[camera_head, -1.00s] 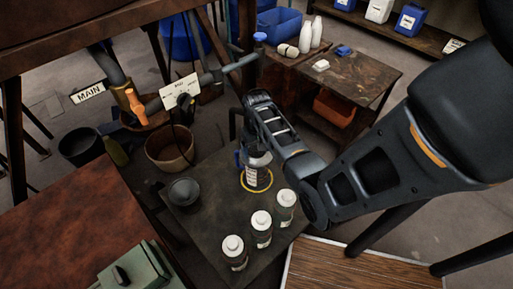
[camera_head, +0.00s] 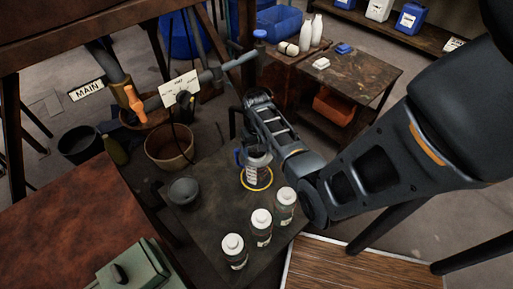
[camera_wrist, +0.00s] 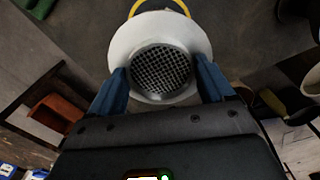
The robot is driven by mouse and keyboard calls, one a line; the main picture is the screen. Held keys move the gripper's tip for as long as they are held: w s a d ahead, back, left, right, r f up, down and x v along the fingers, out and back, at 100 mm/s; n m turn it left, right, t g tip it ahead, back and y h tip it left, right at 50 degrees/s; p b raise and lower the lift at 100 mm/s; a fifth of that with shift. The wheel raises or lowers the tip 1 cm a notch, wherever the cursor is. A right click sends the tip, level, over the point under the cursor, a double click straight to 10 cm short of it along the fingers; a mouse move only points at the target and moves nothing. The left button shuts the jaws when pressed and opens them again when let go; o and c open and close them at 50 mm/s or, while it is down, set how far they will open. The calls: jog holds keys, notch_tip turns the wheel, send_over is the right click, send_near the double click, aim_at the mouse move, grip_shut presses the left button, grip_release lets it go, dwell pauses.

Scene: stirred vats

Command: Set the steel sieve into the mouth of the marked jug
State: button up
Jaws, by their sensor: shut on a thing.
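The steel sieve (camera_wrist: 161,69) is a round dark mesh with a wide pale rim. My gripper (camera_wrist: 163,78) has its blue fingers closed on opposite sides of that rim in the wrist view. The jug's mouth is mostly hidden by the gripper and sieve. I cannot tell whether the sieve touches the mouth or hangs just above it.
Three white-capped bottles (camera_head: 261,221) stand in front of the jug. A small dark bowl (camera_head: 184,190) is to its left on the same table (camera_head: 206,222). A pipe with an orange valve (camera_head: 135,102) and a bucket (camera_head: 169,148) are behind on the left.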

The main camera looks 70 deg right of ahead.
jog(key=o, duration=0.9)
jog(key=shift+o, duration=0.2)
notch_tip(320, 180, up, 8)
jog(key=shift+f, duration=0.15)
